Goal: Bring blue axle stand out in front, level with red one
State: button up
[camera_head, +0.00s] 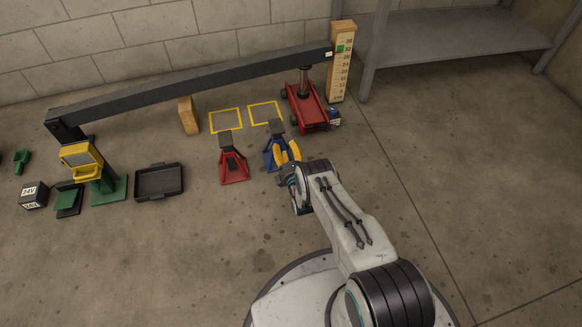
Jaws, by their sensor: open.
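The red axle stand (233,165) stands upright on the floor, left of the blue one. The blue axle stand (269,154) is upright on the floor to its right, its base slightly farther back. My gripper (287,151), with yellow fingers, is open at the right side of the blue stand. The fingers and wrist hide part of that stand; I cannot tell whether they touch it.
Two yellow floor squares, left (226,121) and right (265,113), lie behind the stands. A dark beam (190,82) spans above, over a red jack (306,110) at right. A black tray (159,182) lies left. Front-left floor is clear.

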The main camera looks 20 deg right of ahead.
jog(key=s, duration=0.9)
jog(key=shift+s, duration=0.35)
dwell(0.3)
